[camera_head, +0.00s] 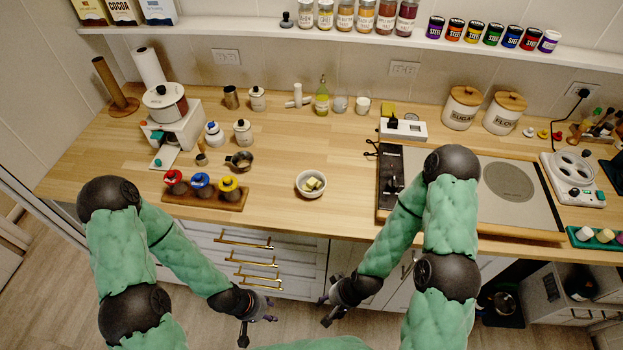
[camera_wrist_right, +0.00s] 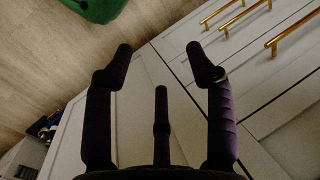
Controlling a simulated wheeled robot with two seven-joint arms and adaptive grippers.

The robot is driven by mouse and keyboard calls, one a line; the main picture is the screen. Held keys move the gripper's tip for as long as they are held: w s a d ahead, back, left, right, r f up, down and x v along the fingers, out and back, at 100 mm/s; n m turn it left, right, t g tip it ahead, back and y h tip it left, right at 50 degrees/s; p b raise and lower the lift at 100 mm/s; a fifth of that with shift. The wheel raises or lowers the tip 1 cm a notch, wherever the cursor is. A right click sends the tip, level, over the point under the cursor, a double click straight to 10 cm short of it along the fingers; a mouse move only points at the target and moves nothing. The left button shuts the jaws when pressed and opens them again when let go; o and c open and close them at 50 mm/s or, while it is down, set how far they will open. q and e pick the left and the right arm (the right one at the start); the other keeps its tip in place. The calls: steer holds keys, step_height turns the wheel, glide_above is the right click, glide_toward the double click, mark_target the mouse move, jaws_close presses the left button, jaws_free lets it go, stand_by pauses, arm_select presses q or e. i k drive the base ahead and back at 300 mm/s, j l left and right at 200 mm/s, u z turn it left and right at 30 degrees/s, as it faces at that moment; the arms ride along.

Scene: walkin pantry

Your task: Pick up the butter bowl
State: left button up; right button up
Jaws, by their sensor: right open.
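The butter bowl (camera_head: 311,184) is a small white bowl with yellow butter pieces in it. It stands upright on the wooden counter, near the front edge, in the middle of the head view. My right gripper (camera_head: 327,312) is in front of the counter and below its top, apart from the bowl. In the right wrist view my right gripper (camera_wrist_right: 163,62) is open and empty, facing cabinet fronts. My left gripper (camera_head: 258,328) is also low in front of the drawers, away from the bowl; its fingers are too small to judge. The bowl is not in the wrist view.
A wooden holder (camera_head: 205,197) with red, blue and yellow-topped jars stands left of the bowl. The cooktop (camera_head: 478,190) lies to the right. Counter (camera_head: 330,140) around the bowl is clear. Gold drawer handles (camera_head: 245,242) protrude below.

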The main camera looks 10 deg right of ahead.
mark_target(310, 184)
steer(key=k+l+u, duration=0.1)
steer(key=u, duration=0.3)
steer(key=k+l+u, duration=0.1)
steer(key=u, duration=0.25)
steer(key=k+l+u, duration=0.15)
steer(key=u, duration=0.25)
